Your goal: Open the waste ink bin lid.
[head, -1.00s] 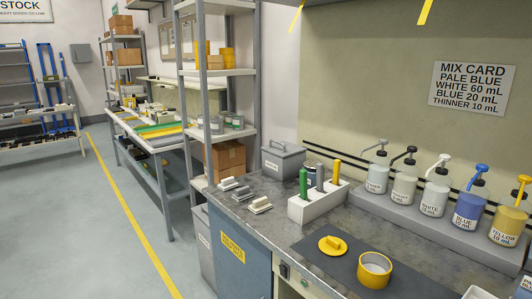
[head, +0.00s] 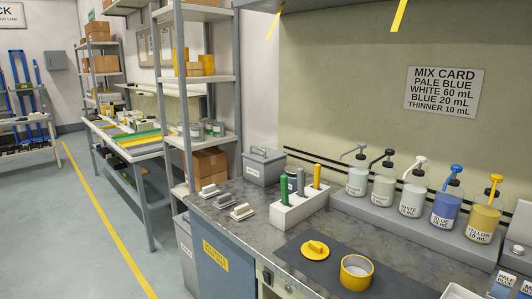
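A grey lidded box (head: 263,168) with a handle on top stands at the back left of the dark worktop. Its lid is shut, and the label on its front is too small to read. A taller grey bin (head: 187,258) with a white label stands on the floor at the left end of the counter, partly cut off by the counter. I cannot read which of the two is marked as the waste ink bin. Neither of my grippers is in view.
The worktop (head: 230,232) holds grey stamp-like blocks (head: 241,211), a white tool holder (head: 300,211), a yellow lid (head: 315,249) and an open yellow tin (head: 356,272). Pump bottles (head: 412,200) line the back. A shelf rack (head: 205,80) stands behind. Floor at left is clear.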

